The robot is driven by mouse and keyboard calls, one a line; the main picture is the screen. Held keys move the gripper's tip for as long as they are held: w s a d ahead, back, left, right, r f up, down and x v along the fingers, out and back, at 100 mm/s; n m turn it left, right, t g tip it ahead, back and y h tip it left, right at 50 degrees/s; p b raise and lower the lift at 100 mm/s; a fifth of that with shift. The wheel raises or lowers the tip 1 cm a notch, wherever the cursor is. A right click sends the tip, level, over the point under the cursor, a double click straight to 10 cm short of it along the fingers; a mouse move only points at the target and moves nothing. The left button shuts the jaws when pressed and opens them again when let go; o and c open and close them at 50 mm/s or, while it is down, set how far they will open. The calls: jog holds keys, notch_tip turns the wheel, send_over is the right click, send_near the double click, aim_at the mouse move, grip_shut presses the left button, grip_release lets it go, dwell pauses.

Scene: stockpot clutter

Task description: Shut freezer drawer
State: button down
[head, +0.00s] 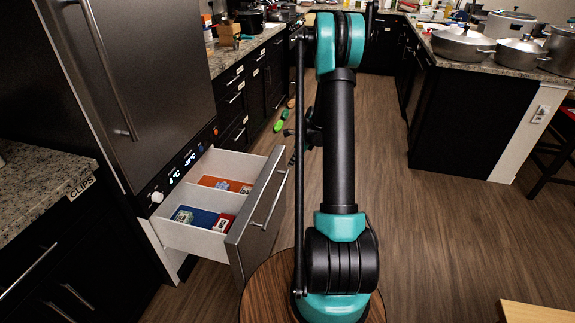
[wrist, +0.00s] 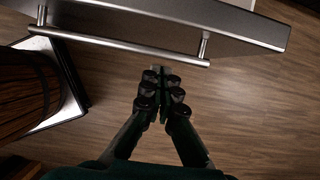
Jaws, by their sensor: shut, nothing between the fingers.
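The freezer drawer (head: 213,200) is pulled well out at the bottom of the steel fridge-freezer (head: 150,85) in the head view. Its white inside holds a few small boxes. The drawer's steel front with its bar handle (head: 270,200) faces right. In the wrist view the drawer front (wrist: 190,25) and its handle (wrist: 120,42) cross the top. My gripper (wrist: 160,75) is shut and empty, its tips just below the handle in that picture. I see no clear contact.
A round wooden-topped piece (head: 265,290) stands near the drawer's front corner. A dark island (head: 470,120) with pots stands at right. The wood floor (head: 440,220) between is mostly clear.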

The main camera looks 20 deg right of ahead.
jog(key=w+a+f, duration=0.3)
jog(key=a+f, duration=0.3)
jog(key=f, duration=0.1)
jog(key=shift+w+f, duration=0.25)
dwell(0.3)
jog(key=w+a, duration=0.5)
jog(key=a, duration=0.4)
jog(key=w+a, duration=0.6)
jog(key=a, duration=0.4)
jog(key=w+a, duration=0.6)
jog(key=a, duration=0.4)
jog(key=shift+a, duration=0.2)
